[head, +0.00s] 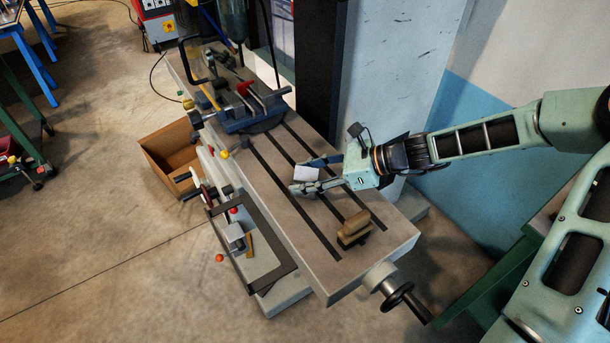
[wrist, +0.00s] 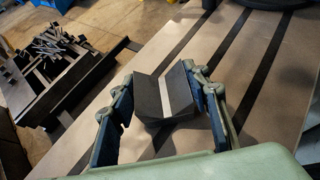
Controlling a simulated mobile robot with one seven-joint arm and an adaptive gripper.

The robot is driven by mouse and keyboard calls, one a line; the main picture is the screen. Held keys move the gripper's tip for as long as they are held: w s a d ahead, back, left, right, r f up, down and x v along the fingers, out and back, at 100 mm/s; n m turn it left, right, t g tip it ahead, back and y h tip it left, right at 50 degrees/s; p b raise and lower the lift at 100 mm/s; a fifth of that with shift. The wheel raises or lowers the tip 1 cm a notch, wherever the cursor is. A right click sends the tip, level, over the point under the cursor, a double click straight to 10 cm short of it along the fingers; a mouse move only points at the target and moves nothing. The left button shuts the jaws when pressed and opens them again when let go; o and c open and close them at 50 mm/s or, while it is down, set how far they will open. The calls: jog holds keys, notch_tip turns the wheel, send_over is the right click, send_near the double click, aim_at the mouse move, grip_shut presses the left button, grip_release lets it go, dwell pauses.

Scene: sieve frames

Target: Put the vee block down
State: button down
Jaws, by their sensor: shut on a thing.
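The vee block (head: 306,174) is a small block with a pale top in the head view. In the wrist view the vee block (wrist: 151,100) is dark grey with a lighter strip along its groove. My gripper (head: 297,175) is shut on it, one finger on each side. The block is over the slotted machine table (head: 288,205), between the vise and a wooden block. I cannot tell whether its underside touches the table. The table also shows in the wrist view (wrist: 275,115), with dark slots running past the block.
A wooden block (head: 353,226) sits on the table's near end. A vise (head: 250,108) stands at the far end. A handwheel (head: 400,296) sticks out at the near end. A cardboard box (head: 168,152) is on the floor at left. Bare table lies around my gripper.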

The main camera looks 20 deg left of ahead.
jog(key=c, duration=1.1)
grip_release()
jog(key=v, duration=1.2)
